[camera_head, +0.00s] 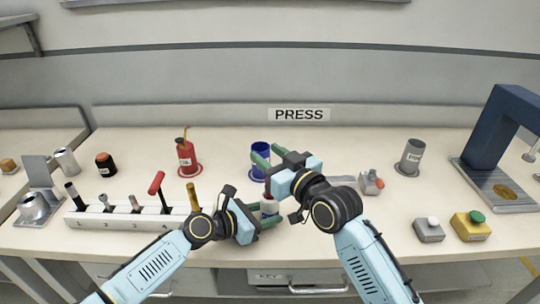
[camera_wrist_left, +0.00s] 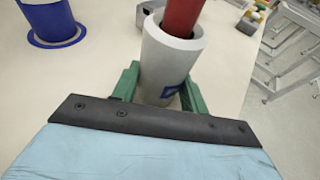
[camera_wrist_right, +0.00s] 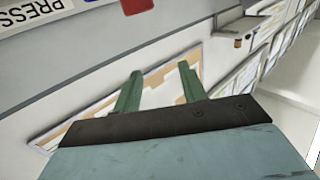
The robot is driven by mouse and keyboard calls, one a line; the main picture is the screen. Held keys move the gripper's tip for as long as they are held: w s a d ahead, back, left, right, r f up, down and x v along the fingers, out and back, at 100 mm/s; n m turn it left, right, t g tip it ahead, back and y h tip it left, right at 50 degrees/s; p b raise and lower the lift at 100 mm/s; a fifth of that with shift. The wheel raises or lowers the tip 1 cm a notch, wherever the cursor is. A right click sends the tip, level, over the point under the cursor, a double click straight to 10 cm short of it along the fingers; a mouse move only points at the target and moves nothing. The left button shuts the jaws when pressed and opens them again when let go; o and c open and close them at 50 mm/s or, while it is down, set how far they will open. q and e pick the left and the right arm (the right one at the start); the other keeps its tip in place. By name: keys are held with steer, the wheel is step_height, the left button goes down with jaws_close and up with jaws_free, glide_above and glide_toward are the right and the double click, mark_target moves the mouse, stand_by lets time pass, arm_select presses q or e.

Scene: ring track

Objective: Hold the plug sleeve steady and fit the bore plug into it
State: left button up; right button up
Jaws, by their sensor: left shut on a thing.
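The pale grey plug sleeve (camera_wrist_left: 165,68) is between the green fingers of my left gripper (camera_wrist_left: 160,90), which is shut on it. In the head view the sleeve (camera_head: 269,208) shows partly behind my left gripper (camera_head: 264,212), at the front of the bench. The red bore plug (camera_wrist_left: 183,14) stands in the sleeve's open end, its upper part sticking out; how deep it sits is hidden. My right gripper (camera_head: 269,154) is open and empty, above and behind the plug. Its spread fingers (camera_wrist_right: 158,88) also show in the right wrist view.
A blue cup (camera_head: 261,146) stands just behind my right gripper. A red can (camera_head: 187,156) is to the left, behind a white rack (camera_head: 130,218) of tools. A grey cylinder (camera_head: 411,156), buttons (camera_head: 470,226) and a blue press (camera_head: 490,135) are to the right.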

steer(key=shift+r, duration=0.15)
steer(key=shift+r, duration=0.4)
steer(key=v, duration=1.2)
arm_select(q)
steer(key=o, duration=0.8)
steer(key=shift+o, duration=0.2)
